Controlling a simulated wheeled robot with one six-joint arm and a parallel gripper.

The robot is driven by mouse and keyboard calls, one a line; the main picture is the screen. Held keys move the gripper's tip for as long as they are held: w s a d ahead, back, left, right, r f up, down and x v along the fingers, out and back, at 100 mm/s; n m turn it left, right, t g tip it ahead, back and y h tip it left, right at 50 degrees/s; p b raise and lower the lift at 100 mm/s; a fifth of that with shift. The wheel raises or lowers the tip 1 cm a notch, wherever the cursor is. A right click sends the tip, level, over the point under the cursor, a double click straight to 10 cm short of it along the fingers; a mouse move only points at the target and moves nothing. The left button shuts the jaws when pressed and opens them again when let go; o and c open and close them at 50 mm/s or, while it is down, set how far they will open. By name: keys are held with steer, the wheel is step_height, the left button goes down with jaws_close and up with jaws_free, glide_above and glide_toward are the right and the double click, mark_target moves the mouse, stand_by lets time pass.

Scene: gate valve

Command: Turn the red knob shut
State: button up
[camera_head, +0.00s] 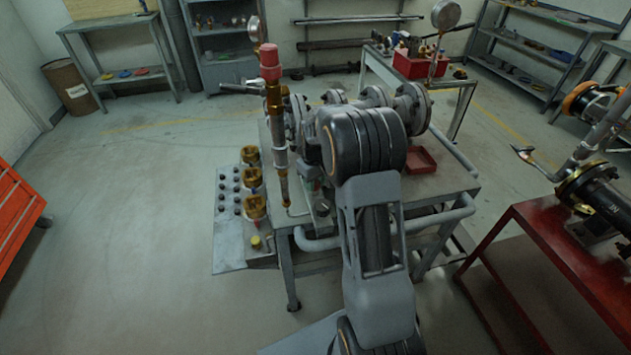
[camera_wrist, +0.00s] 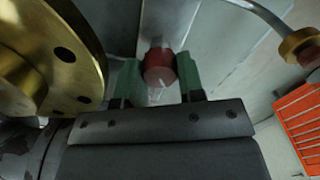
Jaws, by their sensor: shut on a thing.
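The red knob (camera_wrist: 160,69) is a small round piece in the middle of the wrist view, on a greyish stem. My gripper (camera_wrist: 159,76) has its two green fingers on either side of the knob and is shut on it. A large brass flange (camera_wrist: 52,55) with bolt holes is close on the left of the wrist view. In the head view my own arm hides the gripper and its fingertips, and I cannot make out the held knob there.
In the head view, the grey bench (camera_head: 455,184) carries flanged pipework (camera_head: 376,98) and an upright brass pipe with a red top (camera_head: 270,62). A red bench (camera_head: 540,248) stands right. An orange cabinet (camera_head: 14,216) stands left. Open floor lies between cabinet and grey bench.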

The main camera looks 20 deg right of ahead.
steer(key=m, duration=0.6)
steer(key=shift+m, duration=0.4)
stand_by(0.4)
steer(key=o, duration=0.9)
steer(key=shift+r, duration=0.1)
step_height(320, 180, up, 14)
steer(key=shift+f, duration=0.15)
stand_by(0.3)
